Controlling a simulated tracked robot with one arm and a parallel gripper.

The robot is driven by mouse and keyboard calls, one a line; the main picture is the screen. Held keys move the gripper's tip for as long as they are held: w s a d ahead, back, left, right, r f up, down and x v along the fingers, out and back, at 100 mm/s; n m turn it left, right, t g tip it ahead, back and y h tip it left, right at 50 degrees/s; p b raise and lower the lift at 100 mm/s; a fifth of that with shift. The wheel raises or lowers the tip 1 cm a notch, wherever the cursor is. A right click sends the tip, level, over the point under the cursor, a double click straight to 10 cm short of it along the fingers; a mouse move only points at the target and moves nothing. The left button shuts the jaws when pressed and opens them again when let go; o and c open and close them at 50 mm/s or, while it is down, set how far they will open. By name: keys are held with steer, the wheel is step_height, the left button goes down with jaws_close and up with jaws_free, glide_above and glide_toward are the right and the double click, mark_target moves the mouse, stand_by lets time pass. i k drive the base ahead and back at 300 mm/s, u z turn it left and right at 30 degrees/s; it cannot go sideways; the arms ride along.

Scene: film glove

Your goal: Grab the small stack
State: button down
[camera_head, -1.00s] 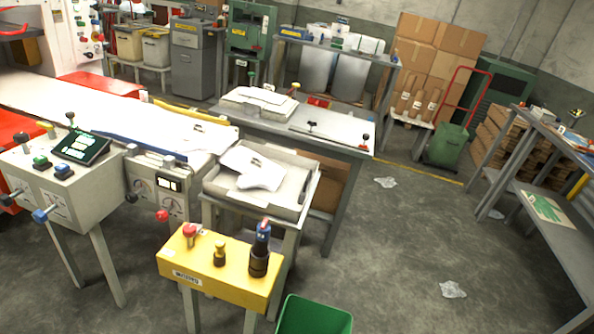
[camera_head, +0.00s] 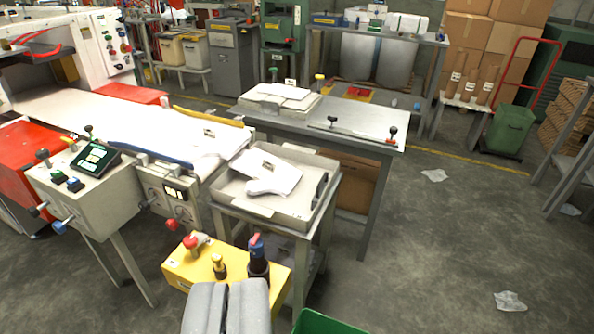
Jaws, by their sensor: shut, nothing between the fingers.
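My gripper (camera_head: 228,308) shows as two grey fingers at the bottom edge, pressed together and empty. It is in front of the yellow control box (camera_head: 187,268) and hides part of it. A few white film pieces, one glove-shaped (camera_head: 266,187), lie in a shallow grey tray (camera_head: 310,212) on a stand beyond the gripper. Another small white stack (camera_head: 284,91) lies on the grey table (camera_head: 340,108) farther back. I cannot tell which of these is the small stack. The gripper is apart from both.
A white conveyor (camera_head: 120,125) runs in from the left, beside a control console (camera_head: 95,190). The yellow box carries a red button and upright knobs. A green bin (camera_head: 325,323) stands at the bottom. Open floor (camera_head: 430,250) with plastic scraps lies to the right.

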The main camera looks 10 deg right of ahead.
mark_target(269, 173)
steer(key=z, duration=0.1)
steer(key=i, duration=1)
steer(key=u, duration=0.1)
